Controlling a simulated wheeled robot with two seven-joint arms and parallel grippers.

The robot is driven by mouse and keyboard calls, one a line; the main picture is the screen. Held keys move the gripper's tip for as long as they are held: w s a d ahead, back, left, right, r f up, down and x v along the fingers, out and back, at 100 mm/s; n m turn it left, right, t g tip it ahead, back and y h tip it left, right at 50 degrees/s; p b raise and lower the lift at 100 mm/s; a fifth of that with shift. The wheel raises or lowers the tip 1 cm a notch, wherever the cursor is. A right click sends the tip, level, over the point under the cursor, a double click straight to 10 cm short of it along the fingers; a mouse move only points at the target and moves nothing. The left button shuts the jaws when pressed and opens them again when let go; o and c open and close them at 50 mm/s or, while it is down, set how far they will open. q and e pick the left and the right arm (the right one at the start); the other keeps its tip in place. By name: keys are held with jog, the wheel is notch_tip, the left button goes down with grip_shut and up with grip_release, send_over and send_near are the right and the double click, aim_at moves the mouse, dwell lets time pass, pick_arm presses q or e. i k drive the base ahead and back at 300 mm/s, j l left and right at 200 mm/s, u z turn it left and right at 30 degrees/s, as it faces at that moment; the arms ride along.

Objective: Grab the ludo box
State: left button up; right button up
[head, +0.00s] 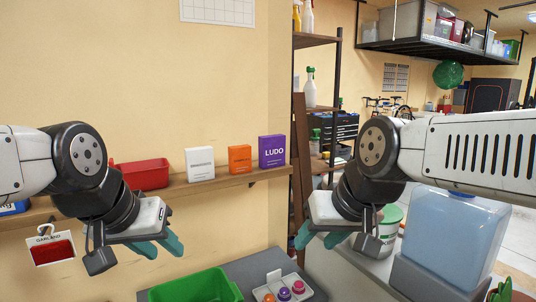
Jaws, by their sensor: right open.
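The ludo box (272,151) is a purple box with white "LUDO" lettering. It stands upright on a wooden wall shelf (238,180), at the right of a row of boxes. My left gripper (164,252) is open and empty, below the shelf and left of the ludo box. My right gripper (317,244) is open and empty, lower than the ludo box and to its right. Neither gripper touches the ludo box.
An orange box (239,159) and a white box (200,164) stand left of the ludo box, then a red bin (144,174). Below are a green bin (196,288) and a tray of small jars (288,289). A shelving rack (298,150) stands just right of the shelf.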

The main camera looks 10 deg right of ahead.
aim_at(271, 149)
jog(key=i+l, duration=0.8)
jog(key=i, duration=0.15)
jog(key=i+l+u, duration=0.1)
jog(key=u, duration=0.3)
jog(key=i+l+u, duration=0.1)
jog(key=u, duration=0.3)
jog(key=i+l+u, duration=0.1)
jog(key=u, duration=0.3)
